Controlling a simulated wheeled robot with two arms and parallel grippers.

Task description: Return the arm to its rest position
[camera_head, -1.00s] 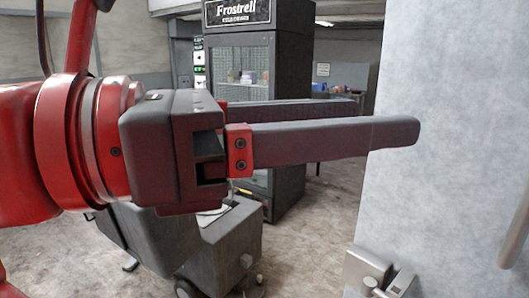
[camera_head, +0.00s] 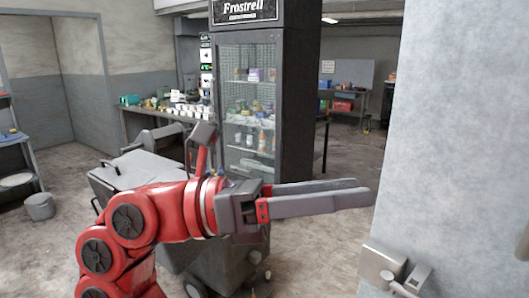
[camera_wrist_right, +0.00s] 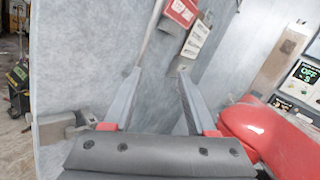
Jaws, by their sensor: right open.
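My red right arm crosses the lower middle of the head view. Its right gripper (camera_head: 364,191) points right, with its two long grey fingers apart and nothing visible between them. In the wrist view the right gripper (camera_wrist_right: 159,73) is also open and empty, its fingers pointing toward a grey panel. In the head view the fingertips reach close to the left edge of the tall grey panel (camera_head: 465,130); I cannot tell whether they touch it. My left gripper is not in view.
A metal latch (camera_head: 395,268) sits low on the panel. A Frostrell glass-door cabinet (camera_head: 300,100) stands behind the arm. A bucket (camera_head: 40,206) and shelf (camera_head: 16,140) stand at left. A sign (camera_wrist_right: 182,11) hangs in the wrist view. Floor between bucket and arm looks clear.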

